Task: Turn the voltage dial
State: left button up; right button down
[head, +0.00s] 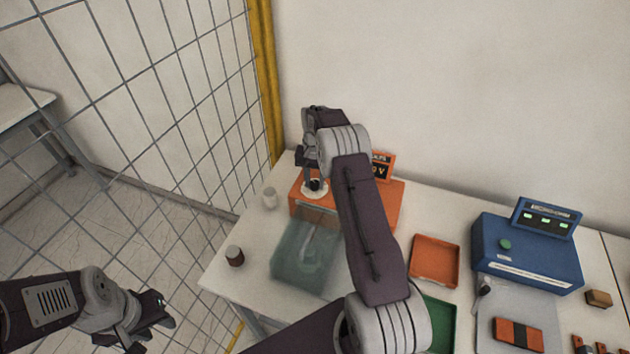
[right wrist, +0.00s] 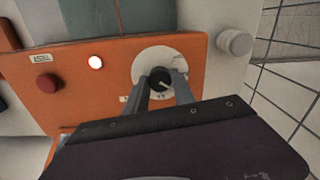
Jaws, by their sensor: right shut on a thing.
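The voltage dial is a small black knob (right wrist: 160,80) on a round white plate (right wrist: 152,58), set on the top of an orange unit (right wrist: 75,80). In the head view the orange unit (head: 391,212) stands at the back left of the table, with a small display (head: 379,169) behind my arm. My right gripper (right wrist: 163,84) has its two fingers on either side of the knob and is shut on it. In the head view the right gripper (head: 314,184) points down at the white plate. My left gripper (head: 160,308) is empty, off the table at the lower left; its finger gap is unclear.
A clear cover (head: 300,260) is at the orange unit's front. An orange tray (head: 434,261) and blue device (head: 525,252) stand right. A wire fence (head: 150,110) runs along the left.

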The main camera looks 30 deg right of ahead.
jog(key=n, duration=0.4)
jog(key=shift+s+a+f+n, duration=0.15)
jog(key=shift+s+f+n, duration=0.1)
jog(key=shift+n, duration=0.05)
jog(key=n, duration=0.3)
jog(key=shift+n, duration=0.4)
jog(key=n, duration=0.4)
jog(key=shift+n, duration=1.8)
jog(key=c, duration=1.1)
grip_release()
jog(key=shift+o, duration=0.2)
jog(key=shift+r, duration=0.15)
jog(key=shift+w, duration=0.1)
